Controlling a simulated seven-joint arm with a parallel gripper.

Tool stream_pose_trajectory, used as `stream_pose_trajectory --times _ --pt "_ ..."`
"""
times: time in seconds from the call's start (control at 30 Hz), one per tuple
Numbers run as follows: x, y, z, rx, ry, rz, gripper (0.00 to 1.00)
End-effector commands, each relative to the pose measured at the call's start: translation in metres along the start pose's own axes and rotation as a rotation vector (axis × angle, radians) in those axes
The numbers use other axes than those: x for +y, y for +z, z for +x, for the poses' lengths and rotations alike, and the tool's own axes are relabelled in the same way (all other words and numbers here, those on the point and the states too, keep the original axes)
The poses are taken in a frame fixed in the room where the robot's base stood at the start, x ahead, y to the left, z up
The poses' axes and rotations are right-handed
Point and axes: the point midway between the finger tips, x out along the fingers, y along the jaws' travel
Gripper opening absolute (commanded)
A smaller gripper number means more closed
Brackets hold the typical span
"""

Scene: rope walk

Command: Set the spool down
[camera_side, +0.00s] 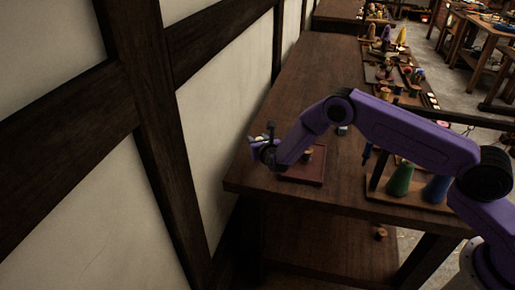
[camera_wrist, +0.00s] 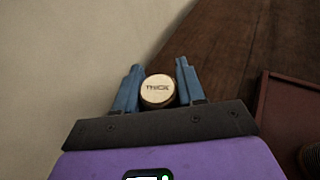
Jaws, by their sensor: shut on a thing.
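My gripper (camera_side: 262,146) is at the table's left edge, close to the wall, in the side view. In the wrist view, my gripper (camera_wrist: 158,88) has its two blue fingers on either side of a round spool (camera_wrist: 158,91). The spool's pale end face carries dark lettering that seems to read "THICK". The fingers are shut on the spool. The spool's lower part is hidden. In the side view the held spool is too small to make out. The dark wooden table (camera_side: 300,90) lies to the right of the gripper.
A reddish tray (camera_side: 318,176) lies right of my gripper with a brown spool-like piece (camera_side: 307,156) on it; the tray's rim also shows in the wrist view (camera_wrist: 262,98). A green cone (camera_side: 400,180) and a blue cone (camera_side: 437,189) stand on a wooden rack. The wall is close on the left.

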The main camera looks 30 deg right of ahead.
Motion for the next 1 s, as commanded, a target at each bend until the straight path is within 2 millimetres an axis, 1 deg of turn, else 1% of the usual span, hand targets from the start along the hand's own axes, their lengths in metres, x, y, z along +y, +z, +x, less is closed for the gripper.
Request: stream_pose_trajectory --times 0.07,0.2,0.3,0.7,0.73,0.77,0.8,1.0 --pt "0.001 -0.005 0.005 0.000 -0.001 -0.001 0.10" --pt "0.001 -0.023 0.010 0.001 -0.001 -0.001 0.10" --pt "0.001 -0.029 0.012 0.000 -0.001 0.000 0.10" --pt "0.001 -0.034 0.013 0.000 -0.001 0.000 0.10" --pt "0.001 -0.034 0.013 0.000 -0.001 0.000 0.42" --pt "0.001 -0.033 0.013 0.000 -0.001 0.000 0.52" --pt "0.001 -0.033 0.013 0.000 -0.001 0.000 0.65" --pt "0.000 -0.033 0.013 0.000 -0.001 0.000 0.65"
